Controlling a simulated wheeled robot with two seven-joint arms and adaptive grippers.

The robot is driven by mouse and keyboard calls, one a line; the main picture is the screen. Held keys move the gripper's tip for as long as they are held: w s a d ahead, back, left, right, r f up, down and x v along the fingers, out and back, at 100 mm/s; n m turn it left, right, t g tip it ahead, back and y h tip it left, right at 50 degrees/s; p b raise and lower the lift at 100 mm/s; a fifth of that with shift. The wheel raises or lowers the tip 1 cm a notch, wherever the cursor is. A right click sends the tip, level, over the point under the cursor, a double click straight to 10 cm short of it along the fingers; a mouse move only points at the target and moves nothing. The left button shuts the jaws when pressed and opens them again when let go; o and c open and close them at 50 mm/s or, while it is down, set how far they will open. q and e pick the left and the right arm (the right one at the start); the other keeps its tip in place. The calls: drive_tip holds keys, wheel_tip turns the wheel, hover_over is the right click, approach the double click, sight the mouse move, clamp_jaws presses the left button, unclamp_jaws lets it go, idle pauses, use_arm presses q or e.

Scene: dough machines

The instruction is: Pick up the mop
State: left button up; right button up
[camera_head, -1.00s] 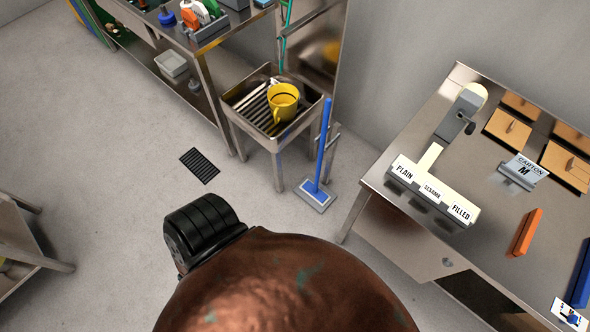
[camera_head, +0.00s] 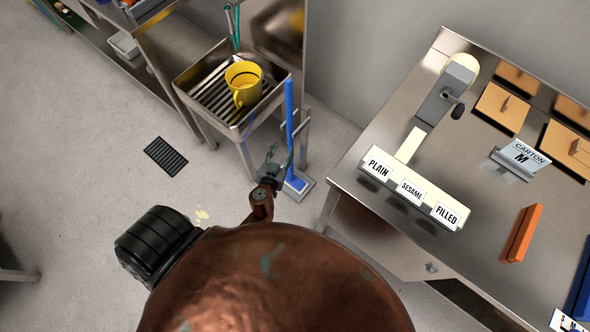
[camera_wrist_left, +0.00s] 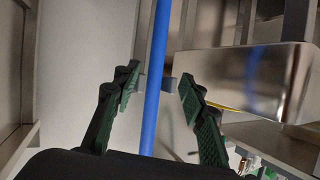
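The mop stands upright beside the sink, with a blue handle (camera_head: 289,110) and a flat grey-and-blue head (camera_head: 298,185) on the floor. Neither finger appears to touch the handle. I cannot tell how deep the handle sits between them. My right gripper is not in view.
A steel sink (camera_head: 186,82) with a yellow mug (camera_head: 243,82) stands close behind the gripper. A steel table (camera_head: 345,165) with PLAIN, SESAME and FILLED labels is to the right. A dark floor grate (camera_head: 165,156) lies on open floor at left.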

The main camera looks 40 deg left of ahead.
sight(289, 109)
use_arm(q)
drive_tip(key=w+r+t, duration=0.1)
drive_tip(key=r, duration=0.4)
drive_tip(key=w+r+n+t+y, duration=0.1)
drive_tip(key=r, duration=0.5)
drive_tip(key=w+r+n+t+y+b, duration=0.1)
drive_tip(key=w+r, duration=0.1)
drive_tip(key=r, duration=0.3)
drive_tip(key=shift+w+a+r+t, duration=0.1)
drive_tip(key=shift+a+r+t, duration=0.2)
drive_tip(key=shift+r, duration=0.05)
drive_tip(key=x, duration=0.3)
drive_tip(key=p+x, duration=0.1)
drive_tip(key=x, duration=0.1)
drive_tip(key=shift+w+a+f, duration=0.2)
drive_tip(key=shift+w+f, duration=0.05)
drive_tip(key=shift+w, duration=0.1)
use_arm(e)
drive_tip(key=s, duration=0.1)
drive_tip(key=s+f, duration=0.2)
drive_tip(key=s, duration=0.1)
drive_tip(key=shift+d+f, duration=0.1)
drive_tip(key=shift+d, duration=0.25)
use_arm(q)
drive_tip(key=shift+c, duration=0.3)
clamp_jaws()
